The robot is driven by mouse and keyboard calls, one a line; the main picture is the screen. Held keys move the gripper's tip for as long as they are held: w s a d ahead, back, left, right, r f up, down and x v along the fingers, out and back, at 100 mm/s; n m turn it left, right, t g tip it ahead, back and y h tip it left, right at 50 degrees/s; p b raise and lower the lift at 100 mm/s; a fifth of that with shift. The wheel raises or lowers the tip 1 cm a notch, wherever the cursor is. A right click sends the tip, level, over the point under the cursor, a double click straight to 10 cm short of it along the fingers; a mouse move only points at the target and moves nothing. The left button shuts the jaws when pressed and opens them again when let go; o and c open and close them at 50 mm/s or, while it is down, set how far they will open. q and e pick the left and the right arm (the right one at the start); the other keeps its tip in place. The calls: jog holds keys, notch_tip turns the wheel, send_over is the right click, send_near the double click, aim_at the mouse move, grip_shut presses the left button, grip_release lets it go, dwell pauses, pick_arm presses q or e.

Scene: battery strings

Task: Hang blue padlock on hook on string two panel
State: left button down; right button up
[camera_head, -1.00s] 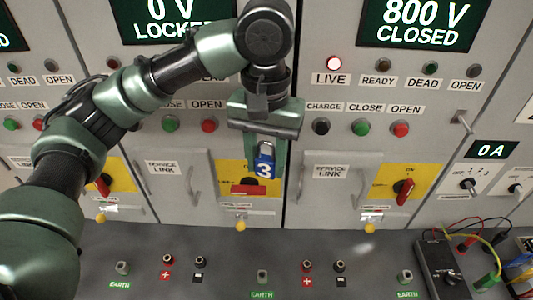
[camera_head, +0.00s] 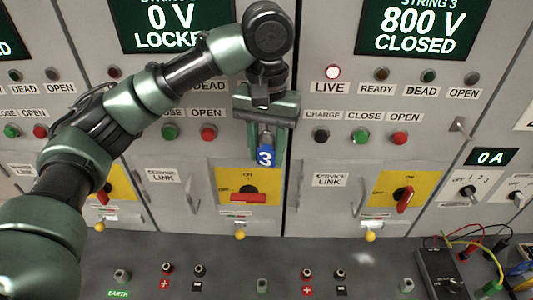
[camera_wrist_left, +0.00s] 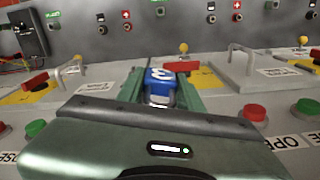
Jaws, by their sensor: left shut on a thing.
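My left gripper (camera_head: 266,145) is shut on the blue padlock (camera_head: 265,156), which bears a white 3. The padlock hangs body down below the jaws, in front of the middle panel, whose display (camera_head: 172,24) reads 0 V LOCKED. It is just above the yellow switch plate (camera_head: 222,178). In the left wrist view the padlock (camera_wrist_left: 160,76) sits between the green fingers, its silver shackle toward the gripper. I cannot see a hook on the middle panel; my gripper covers that area. My right gripper is not in view.
The right panel's display (camera_head: 412,28) reads String 3, 800 V CLOSED, with its LIVE lamp (camera_head: 333,72) lit. A metal hook (camera_head: 460,127) sticks out at that panel's right. A door handle (camera_head: 193,192) stands left of the yellow plate. A meter with leads (camera_head: 440,272) lies lower right.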

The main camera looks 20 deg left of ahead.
pick_arm(q)
jog(key=shift+w+a+f, duration=0.1)
jog(key=shift+w+a, duration=0.15)
jog(key=shift+w, duration=0.4)
jog(key=shift+w+a+f, duration=0.1)
jog(key=shift+w+a, duration=0.1)
jog(key=shift+w, duration=0.4)
jog(key=c, duration=0.9)
grip_release()
jog(key=shift+o, duration=0.2)
notch_tip(320, 180, up, 8)
jog(key=shift+r+b, duration=0.1)
jog(key=shift+b, duration=0.35)
